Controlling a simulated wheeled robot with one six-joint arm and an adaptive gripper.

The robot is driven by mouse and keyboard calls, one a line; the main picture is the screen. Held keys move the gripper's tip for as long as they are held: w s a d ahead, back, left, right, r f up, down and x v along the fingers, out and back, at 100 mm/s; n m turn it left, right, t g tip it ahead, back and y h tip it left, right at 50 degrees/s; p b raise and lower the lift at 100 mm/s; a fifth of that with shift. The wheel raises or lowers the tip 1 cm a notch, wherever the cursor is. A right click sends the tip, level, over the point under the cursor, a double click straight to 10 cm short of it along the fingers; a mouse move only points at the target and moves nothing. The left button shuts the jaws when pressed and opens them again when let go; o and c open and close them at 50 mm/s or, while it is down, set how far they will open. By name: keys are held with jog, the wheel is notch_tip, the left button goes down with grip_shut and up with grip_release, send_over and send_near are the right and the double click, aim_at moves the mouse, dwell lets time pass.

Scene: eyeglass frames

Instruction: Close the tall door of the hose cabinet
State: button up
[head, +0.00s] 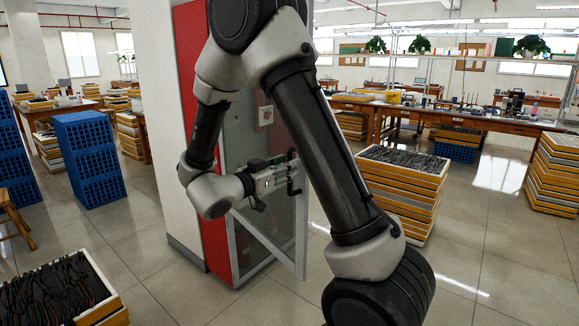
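The hose cabinet (191,75) is red and stands against a white pillar. Its tall door (283,222) has a glass pane in a light grey frame and stands open, swung out from the cabinet front. My gripper (291,175) is at about the middle height of the door, close to its free right edge. The black fingers appear at the door's edge, but I cannot tell whether they touch or grip it. My arm hides the upper part of the door and part of the cabinet.
Stacked yellow-edged trays (400,180) stand right of the door, with clear tiled floor (480,235) beyond. Another tray of dark frames (60,290) is at the lower left. Blue crates (90,160) stand left of the pillar. Long workbenches (450,115) line the back.

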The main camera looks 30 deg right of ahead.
jog(key=shift+x, duration=1.05)
grip_shut()
